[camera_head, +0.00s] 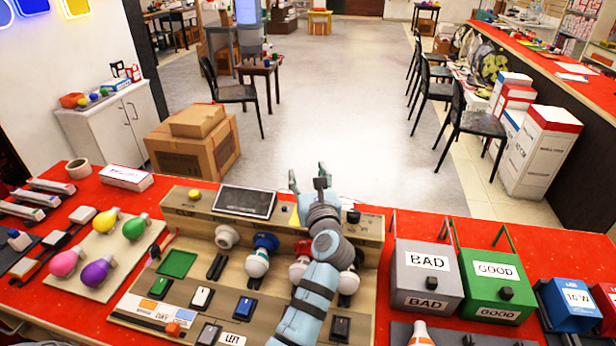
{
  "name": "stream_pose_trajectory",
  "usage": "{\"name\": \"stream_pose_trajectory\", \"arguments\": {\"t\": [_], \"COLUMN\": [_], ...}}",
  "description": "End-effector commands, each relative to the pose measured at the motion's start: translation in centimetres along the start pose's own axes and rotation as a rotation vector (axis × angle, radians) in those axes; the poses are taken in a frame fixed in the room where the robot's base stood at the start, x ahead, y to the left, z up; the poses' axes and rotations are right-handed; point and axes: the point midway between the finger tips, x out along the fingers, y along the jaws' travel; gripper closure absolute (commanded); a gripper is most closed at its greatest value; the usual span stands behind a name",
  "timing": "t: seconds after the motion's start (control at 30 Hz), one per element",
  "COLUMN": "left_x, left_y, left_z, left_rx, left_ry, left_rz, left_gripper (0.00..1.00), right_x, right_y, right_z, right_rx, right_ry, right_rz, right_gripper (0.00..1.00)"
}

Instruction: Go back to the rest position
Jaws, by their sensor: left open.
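My left arm rises from the bottom middle of the head view, and its gripper (309,178) is over the back edge of the wooden test board (190,262). Its fingers are apart and point away from me, with nothing seen between them. My left arm hides part of the board, including part of a red-based bulb (299,262). A blue-collared bulb (258,260) stands in the board just left of the arm. My right gripper does not show.
A grey BAD box (425,283) and a green GOOD box (494,288) stand on the red table (60,300), right of the board. Several coloured bulbs lie on a pale tray (112,262) at left. A dark screen (244,201) sits at the board's back. Open floor lies beyond.

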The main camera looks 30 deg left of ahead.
Motion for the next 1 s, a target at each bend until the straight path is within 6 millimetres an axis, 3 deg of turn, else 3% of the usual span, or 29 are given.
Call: {"name": "stream_pose_trajectory", "arguments": {"t": [0.57, 0.83, 1.0], "left_x": [0.0, 0.0, 0.0], "left_y": [0.0, 0.0, 0.0], "left_z": [1.0, 6.5, 8.5], "left_rx": [0.002, 0.002, 0.002], "left_ry": [0.001, 0.0, 0.001], "left_rz": [-0.001, -0.001, -0.001], "left_gripper": [0.51, 0.51, 0.51], "right_x": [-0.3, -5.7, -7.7], "right_y": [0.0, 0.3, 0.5], "right_z": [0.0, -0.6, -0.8], "right_rx": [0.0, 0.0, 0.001], "right_ry": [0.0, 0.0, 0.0], "right_rz": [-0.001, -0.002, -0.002], "right_gripper": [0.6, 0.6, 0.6]}}
